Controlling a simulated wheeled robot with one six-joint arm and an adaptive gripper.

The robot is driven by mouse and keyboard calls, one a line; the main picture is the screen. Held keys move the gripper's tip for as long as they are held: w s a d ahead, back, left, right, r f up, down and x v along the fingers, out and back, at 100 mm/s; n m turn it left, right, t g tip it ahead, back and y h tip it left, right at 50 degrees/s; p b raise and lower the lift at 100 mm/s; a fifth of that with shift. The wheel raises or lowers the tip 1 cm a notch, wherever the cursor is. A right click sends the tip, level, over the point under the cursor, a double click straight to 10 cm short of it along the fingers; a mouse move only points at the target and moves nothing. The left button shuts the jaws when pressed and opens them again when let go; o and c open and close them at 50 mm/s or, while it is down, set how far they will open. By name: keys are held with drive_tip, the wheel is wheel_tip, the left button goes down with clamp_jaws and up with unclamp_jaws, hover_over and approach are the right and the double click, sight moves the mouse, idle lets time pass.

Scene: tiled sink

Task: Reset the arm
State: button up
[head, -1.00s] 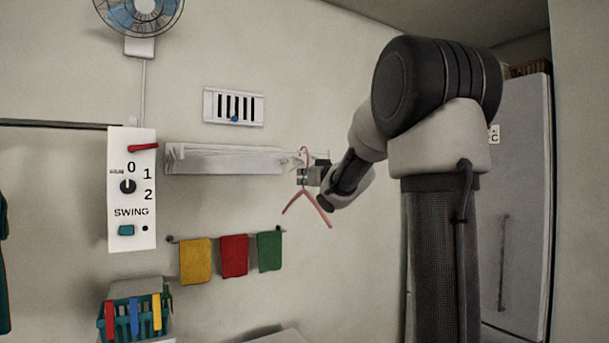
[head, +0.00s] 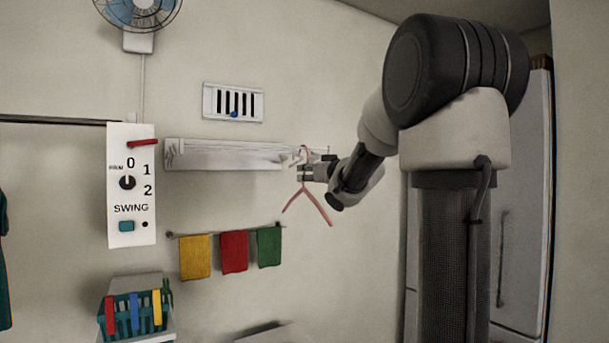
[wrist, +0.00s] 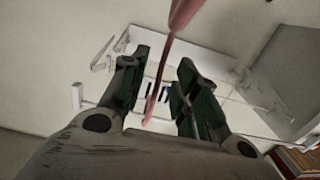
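My gripper (head: 304,173) is at the right end of the white wall rack, beside a pink clothes hanger (head: 318,207). The hanger hangs with its hook at the rack's end, its two arms sloping down below my gripper. In the wrist view my gripper (wrist: 163,62) has its two dark green-padded fingers apart. The pink hanger (wrist: 161,80) passes through the gap between them, and I see space on both sides of it. Whether it touches a finger lower down is hard to tell.
The white rack (head: 225,156) runs along the wall left of my gripper. Yellow, red and green towels (head: 234,251) hang below it. A SWING switch panel (head: 132,185), a fan (head: 140,12) and a basket (head: 135,310) are farther left. A tall pale cabinet (head: 520,200) stands right.

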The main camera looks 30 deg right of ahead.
drive_tip(key=s, duration=0.9)
drive_tip(key=s+d+f+m+g+h, duration=0.3)
drive_tip(key=s+d+f+g+h, duration=0.45)
drive_tip(key=f, duration=0.75)
drive_tip(key=s+a+f+g+y, duration=0.2)
drive_tip(key=s+f, duration=0.2)
drive_tip(key=s, duration=0.2)
drive_tip(key=s+a+f+g+y, duration=0.1)
drive_tip(key=s+a+f+g, duration=0.15)
drive_tip(key=s, duration=0.45)
drive_tip(key=s+a+f+n+y, duration=0.1)
drive_tip(key=s+a+f+y, duration=0.1)
drive_tip(key=s+a, duration=0.2)
drive_tip(key=s+a+f+n+g+y, duration=0.1)
drive_tip(key=s+a+y, duration=0.1)
drive_tip(key=a, duration=0.7)
drive_tip(key=shift+s+f+n+g, duration=0.3)
drive_tip(key=shift+s+f, duration=0.05)
drive_tip(key=shift+s, duration=0.55)
